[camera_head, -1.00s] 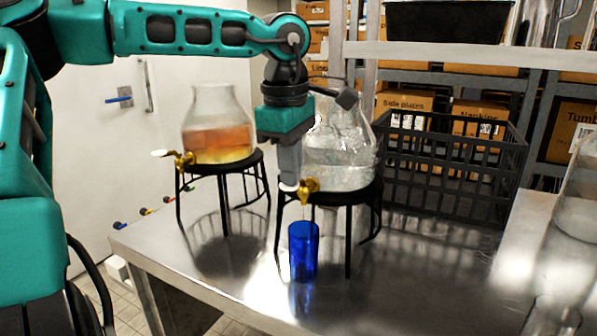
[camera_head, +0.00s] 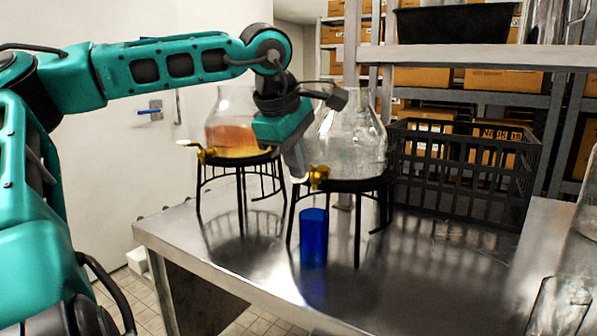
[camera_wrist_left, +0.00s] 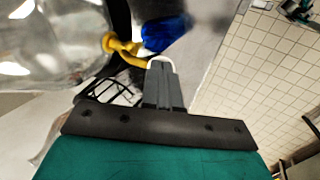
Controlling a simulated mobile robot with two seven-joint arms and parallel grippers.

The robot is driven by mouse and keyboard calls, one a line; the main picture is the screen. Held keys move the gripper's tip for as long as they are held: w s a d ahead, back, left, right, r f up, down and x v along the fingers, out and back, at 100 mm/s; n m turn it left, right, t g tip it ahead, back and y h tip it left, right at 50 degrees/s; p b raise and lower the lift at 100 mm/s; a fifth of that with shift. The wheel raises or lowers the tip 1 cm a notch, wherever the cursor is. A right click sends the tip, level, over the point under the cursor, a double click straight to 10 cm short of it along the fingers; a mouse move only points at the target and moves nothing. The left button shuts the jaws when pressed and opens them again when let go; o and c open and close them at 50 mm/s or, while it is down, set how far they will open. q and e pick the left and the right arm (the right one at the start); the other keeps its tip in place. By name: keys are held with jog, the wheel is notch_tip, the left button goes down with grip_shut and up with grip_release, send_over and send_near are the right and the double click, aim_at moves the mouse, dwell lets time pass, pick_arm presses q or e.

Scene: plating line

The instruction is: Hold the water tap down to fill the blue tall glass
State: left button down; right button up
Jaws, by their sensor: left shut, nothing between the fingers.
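The blue tall glass (camera_head: 314,240) stands upright on the steel table below the brass water tap (camera_head: 319,177) of the clear-water dispenser (camera_head: 350,145). My left gripper (camera_head: 299,177) is shut and empty, pointing down, with its tips at the left of that tap. In the left wrist view the shut fingers (camera_wrist_left: 161,68) end at a white piece beside the yellow tap (camera_wrist_left: 120,46), which looks like its lever. The blue glass (camera_wrist_left: 166,33) shows just beyond. I cannot see a water stream now or tell the level in the glass. My right gripper is not in view.
A second dispenser (camera_head: 235,135) with an orange drink stands to the left on its own black stand. A black crate (camera_head: 465,180) is at the back right. Clear glassware (camera_head: 560,300) is at the lower right. The table front right of the blue glass is clear.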

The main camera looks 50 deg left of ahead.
pick_arm(q)
jog(key=shift+f+t, duration=0.3)
jog(key=shift+f, duration=0.1)
jog(key=shift+s+r, duration=0.1)
jog(key=shift+r, duration=0.1)
dwell(0.6)
dwell(0.7)
